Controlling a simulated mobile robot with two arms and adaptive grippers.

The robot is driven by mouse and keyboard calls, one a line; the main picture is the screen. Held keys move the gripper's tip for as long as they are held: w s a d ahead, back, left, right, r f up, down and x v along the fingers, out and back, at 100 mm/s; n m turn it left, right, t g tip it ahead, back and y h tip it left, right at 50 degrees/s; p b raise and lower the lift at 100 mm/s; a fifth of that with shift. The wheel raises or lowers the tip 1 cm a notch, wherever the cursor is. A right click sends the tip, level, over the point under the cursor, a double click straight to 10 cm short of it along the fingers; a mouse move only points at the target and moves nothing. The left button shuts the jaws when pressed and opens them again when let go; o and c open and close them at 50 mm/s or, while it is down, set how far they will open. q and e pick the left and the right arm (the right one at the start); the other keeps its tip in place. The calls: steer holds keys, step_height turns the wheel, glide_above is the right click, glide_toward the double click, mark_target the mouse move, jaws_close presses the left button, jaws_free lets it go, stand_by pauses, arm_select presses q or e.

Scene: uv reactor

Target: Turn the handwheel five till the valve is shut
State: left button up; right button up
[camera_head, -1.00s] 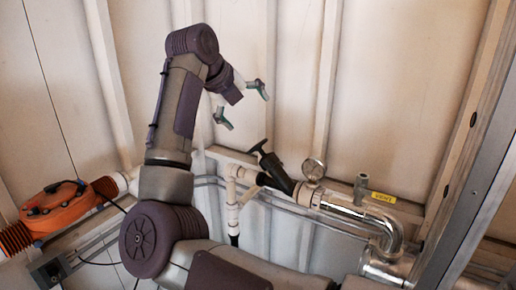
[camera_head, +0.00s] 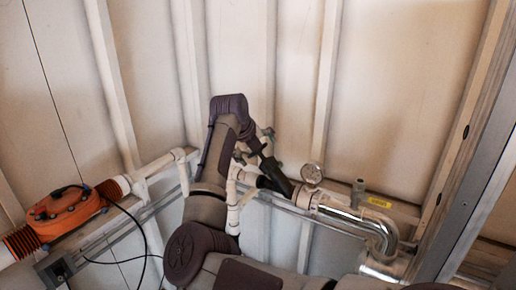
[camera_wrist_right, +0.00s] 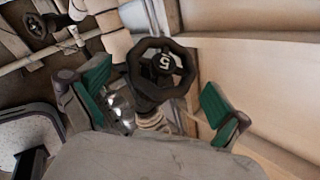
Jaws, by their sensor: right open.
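The black handwheel five (camera_wrist_right: 160,68) shows in the right wrist view, with a white 5 on its hub. It appears between the two green-padded fingers of my right gripper (camera_wrist_right: 158,98), with gaps at both sides. My right gripper is open and holds nothing. In the head view the right gripper (camera_head: 254,145) is at the top of the black valve (camera_head: 275,178) and partly covers the wheel. I cannot tell whether the fingertips reach past the rim. My left gripper is out of view.
A pressure gauge (camera_head: 312,173) stands close right of the valve, on a pipe leading to a shiny metal bend (camera_head: 385,235). White pipes (camera_head: 235,205) run close left of it. An orange reactor housing (camera_head: 68,212) is at the far left. A ribbed wall stands behind.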

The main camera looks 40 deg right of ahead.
steer(key=shift+w+d+f, duration=0.1)
steer(key=shift+d+f, duration=0.05)
steer(key=shift+f, duration=0.1)
steer(key=c, duration=1.1)
steer(key=shift+f+h+b, duration=0.2)
steer(key=shift+h+b, duration=0.2)
steer(key=shift+b, duration=0.4)
steer(key=m+g+h+b, duration=0.2)
steer(key=b, duration=0.1)
steer(key=m+g+h+b, duration=0.1)
steer(key=m+h+b, duration=0.1)
steer(key=m+b, duration=0.1)
steer(key=f+m+g+h+b, duration=0.1)
steer(key=m+g+h+b, duration=0.1)
steer(key=m+b, duration=0.1)
steer(key=shift+w+a+g, duration=0.3)
steer(key=shift+w+a, duration=0.05)
steer(key=shift+w, duration=0.05)
steer(key=shift+w+m+g+h+b, duration=0.15)
steer(key=shift+m+g+h+b, duration=0.35)
steer(key=shift+m+g+b, duration=0.8)
steer(key=shift+m+g, duration=0.8)
steer(key=shift+m, duration=0.2)
